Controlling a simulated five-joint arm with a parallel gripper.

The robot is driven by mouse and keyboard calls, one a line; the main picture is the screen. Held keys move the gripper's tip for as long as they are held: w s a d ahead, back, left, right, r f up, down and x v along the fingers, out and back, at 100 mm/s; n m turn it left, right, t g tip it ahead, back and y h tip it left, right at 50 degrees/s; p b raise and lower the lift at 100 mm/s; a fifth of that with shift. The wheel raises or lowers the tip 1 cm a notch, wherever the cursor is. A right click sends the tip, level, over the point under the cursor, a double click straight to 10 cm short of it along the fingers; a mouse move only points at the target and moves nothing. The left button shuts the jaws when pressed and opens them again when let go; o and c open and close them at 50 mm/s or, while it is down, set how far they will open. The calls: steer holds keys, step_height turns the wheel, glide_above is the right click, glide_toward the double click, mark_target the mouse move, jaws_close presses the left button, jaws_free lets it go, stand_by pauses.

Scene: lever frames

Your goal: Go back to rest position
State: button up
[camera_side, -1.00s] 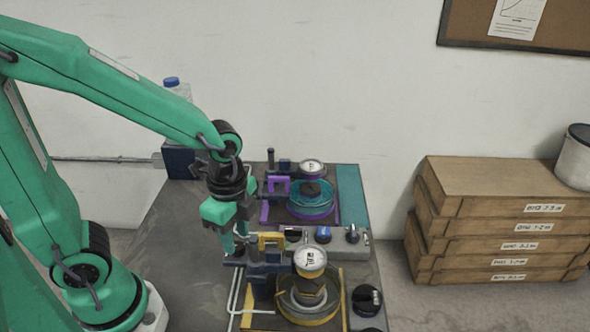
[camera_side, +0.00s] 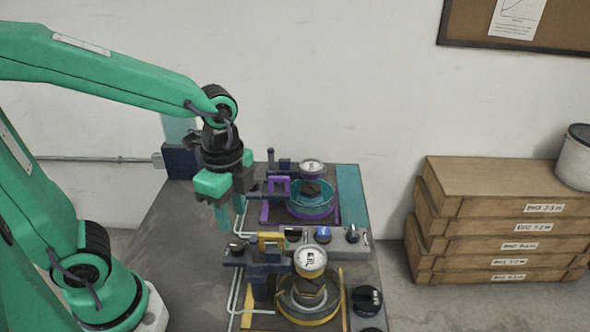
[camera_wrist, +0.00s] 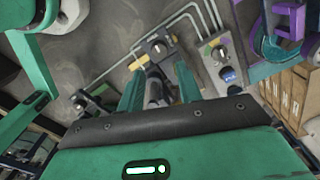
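My gripper (camera_side: 232,218) hangs above the left side of the bench, with green fingers pointing down. In the wrist view my gripper (camera_wrist: 159,78) has its two fingers apart. A dark lever part with a yellow piece (camera_wrist: 155,46) shows beyond the fingertips, and I see nothing held. In the side view the dark lever (camera_side: 237,246) of the yellow frame lies just below my fingertips, apparently with a gap. The yellow lever frame (camera_side: 325,315) stands at the front with a round gauge (camera_side: 310,259). The purple lever frame (camera_side: 312,213) stands behind it with another gauge (camera_side: 312,166).
A grey panel with knobs (camera_side: 352,234) lies between the frames. A black knob (camera_side: 367,300) sits at the front right. Stacked wooden boxes (camera_side: 500,215) stand right of the bench. A dark blue block (camera_side: 182,162) is at the back left. The bench's left part is bare.

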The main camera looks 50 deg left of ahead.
steer(key=s+a+r+n+t, duration=0.2)
steer(key=a+r+n+t, duration=0.3)
steer(key=n, duration=0.8)
step_height(320, 180, up, 2)
steer(key=shift+s+a+t, duration=0.15)
steer(key=shift+a+t, duration=0.15)
steer(key=shift+a, duration=0.1)
